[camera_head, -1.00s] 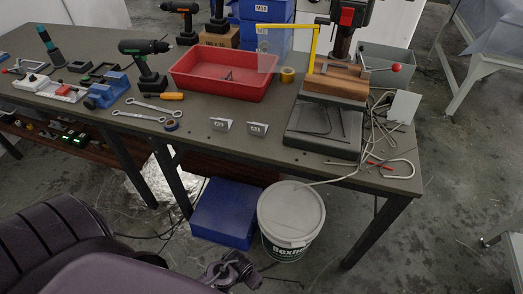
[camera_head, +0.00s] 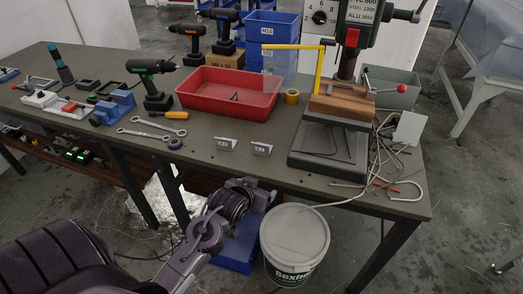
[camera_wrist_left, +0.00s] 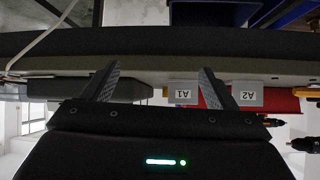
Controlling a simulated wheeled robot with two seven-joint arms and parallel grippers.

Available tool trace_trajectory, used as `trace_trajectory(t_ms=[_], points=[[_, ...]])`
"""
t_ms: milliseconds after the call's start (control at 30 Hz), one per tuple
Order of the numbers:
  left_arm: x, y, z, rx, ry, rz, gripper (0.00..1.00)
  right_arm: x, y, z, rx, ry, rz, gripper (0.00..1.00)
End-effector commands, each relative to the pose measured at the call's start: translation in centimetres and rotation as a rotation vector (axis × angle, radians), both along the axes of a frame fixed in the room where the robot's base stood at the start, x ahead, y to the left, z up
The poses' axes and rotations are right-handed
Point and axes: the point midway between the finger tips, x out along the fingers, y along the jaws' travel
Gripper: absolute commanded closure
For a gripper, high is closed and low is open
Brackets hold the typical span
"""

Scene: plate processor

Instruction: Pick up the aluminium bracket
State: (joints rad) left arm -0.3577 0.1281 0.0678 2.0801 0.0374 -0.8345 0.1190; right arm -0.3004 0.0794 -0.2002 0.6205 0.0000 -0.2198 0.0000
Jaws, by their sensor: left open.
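A small grey angled piece (camera_head: 235,97), which may be the aluminium bracket, lies in the red tray (camera_head: 190,105) on the workbench. It is too small to make out well. My left gripper (camera_head: 268,190) is in front of the bench's front edge, well short of the tray, with its fingers hard to see there. In the left wrist view my left gripper (camera_wrist_left: 157,86) is open, with nothing between its fingers. That view is upside down and shows the bench edge and two label stands; the angled piece is not seen there. My right gripper is not in view.
Two label stands (camera_head: 225,144) (camera_head: 261,149) stand near the bench's front edge. A drill press (camera_head: 340,105) with loose cables is to their right. A white bucket (camera_head: 295,240) stands below the bench.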

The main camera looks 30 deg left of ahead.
Motion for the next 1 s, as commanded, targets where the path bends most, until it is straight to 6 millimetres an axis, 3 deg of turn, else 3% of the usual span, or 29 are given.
trace_trajectory(t_ms=[100,300,1000], points=[[2.5,2.6,1.0,0.002,-0.122,0.049,0.2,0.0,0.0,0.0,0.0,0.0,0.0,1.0],[4.8,5.4,2.3,0.006,-0.263,0.095,0.2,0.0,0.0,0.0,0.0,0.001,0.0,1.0],[12.2,6.9,0.2,0.008,-0.277,0.099,0.2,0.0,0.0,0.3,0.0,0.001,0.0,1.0]])
